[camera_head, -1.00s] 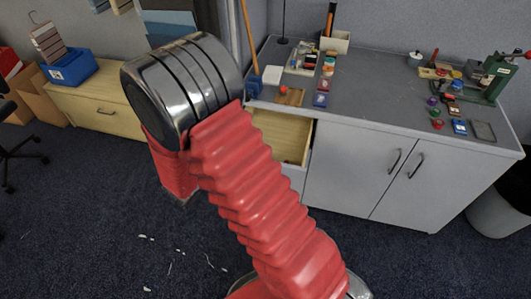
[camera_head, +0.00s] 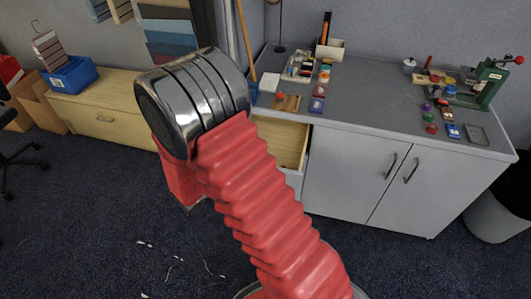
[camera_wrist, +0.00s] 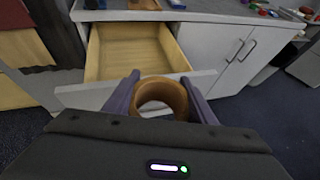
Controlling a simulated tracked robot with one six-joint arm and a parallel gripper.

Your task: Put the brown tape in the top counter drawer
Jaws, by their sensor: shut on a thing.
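My gripper (camera_wrist: 160,97) shows in the wrist view and is shut on the brown tape (camera_wrist: 160,88), a brown ring held between its two purple-grey fingers. The top counter drawer (camera_wrist: 135,50) is pulled open beyond the tape, and its wooden inside looks empty where it shows. The tape and fingers overlap the drawer's front panel in that view, so I cannot tell the height between them. In the head view the open drawer (camera_head: 290,143) is partly covered by my red arm. My gripper and the tape are hidden there.
The grey counter (camera_head: 375,100) has several small items along its back and left edge. A green press (camera_head: 490,85) stands at its right end. Two white cupboard doors (camera_head: 355,175) are shut. A low wooden cabinet (camera_head: 105,105) stands at the left with a blue bin (camera_head: 70,75).

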